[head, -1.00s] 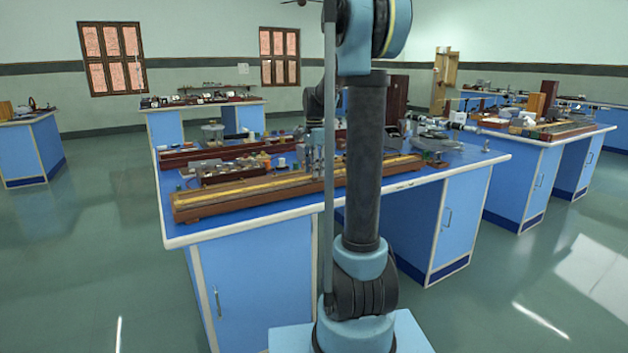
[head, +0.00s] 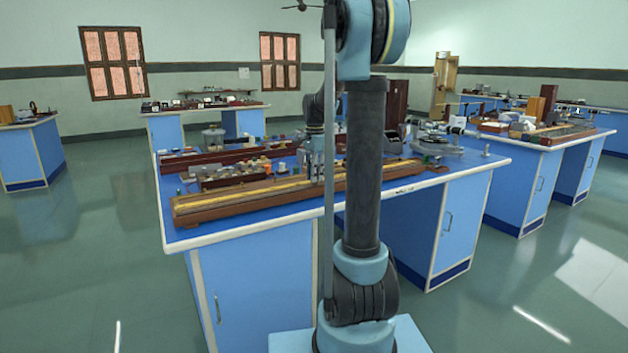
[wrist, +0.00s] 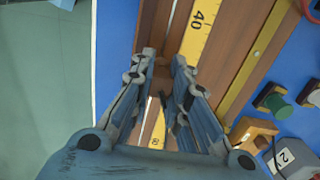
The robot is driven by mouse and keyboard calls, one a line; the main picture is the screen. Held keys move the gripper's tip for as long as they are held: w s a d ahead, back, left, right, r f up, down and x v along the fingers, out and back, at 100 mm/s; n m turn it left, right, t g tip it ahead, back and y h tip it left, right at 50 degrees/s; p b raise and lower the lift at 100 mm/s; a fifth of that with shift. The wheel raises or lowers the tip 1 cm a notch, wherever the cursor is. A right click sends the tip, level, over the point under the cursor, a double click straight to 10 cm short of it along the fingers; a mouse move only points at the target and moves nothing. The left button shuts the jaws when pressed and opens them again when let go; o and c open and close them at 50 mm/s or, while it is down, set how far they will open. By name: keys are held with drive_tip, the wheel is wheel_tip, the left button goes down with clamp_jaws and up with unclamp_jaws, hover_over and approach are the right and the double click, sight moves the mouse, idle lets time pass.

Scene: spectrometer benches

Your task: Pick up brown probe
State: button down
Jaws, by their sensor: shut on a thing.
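My gripper (wrist: 163,66) points down over a long wooden board in the wrist view, with its two fingers close together. A narrow brown piece, which looks like the brown probe (wrist: 160,84), shows between the fingertips. The fingers hide most of it, and I cannot tell whether it touches the board. In the head view my gripper (head: 314,172) is small and low over the long board on the near bench, partly behind my own arm. The probe cannot be made out there.
The wooden board (head: 240,203) carries a yellow scale (wrist: 197,30). A green-topped knob (wrist: 276,102) and a small box marked 2 (wrist: 290,158) lie right of it in the wrist view. Instruments crowd the blue bench (head: 200,236). Open floor lies left.

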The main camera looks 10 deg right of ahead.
wheel_tip(320, 180, up, 9)
drive_tip(key=shift+f, duration=0.1)
hover_over(324, 183)
drive_tip(key=s+a, duration=0.1)
drive_tip(key=a, duration=0.3)
drive_tip(key=f, duration=0.8)
drive_tip(key=shift+s+d+f, duration=0.1)
drive_tip(key=shift+s+f, duration=0.1)
drive_tip(key=shift+f, duration=0.3)
drive_tip(key=shift+f, duration=0.15)
drive_tip(key=shift+w+d, duration=0.2)
drive_tip(key=shift+d, duration=0.45)
drive_tip(key=shift+w+d, duration=0.25)
drive_tip(key=shift+d, duration=0.35)
drive_tip(key=shift+w+d, duration=0.2)
drive_tip(key=shift+d, duration=0.45)
drive_tip(key=shift+f, duration=0.2)
drive_tip(key=c, duration=1.5)
unclamp_jaws()
drive_tip(key=shift+o, duration=0.2)
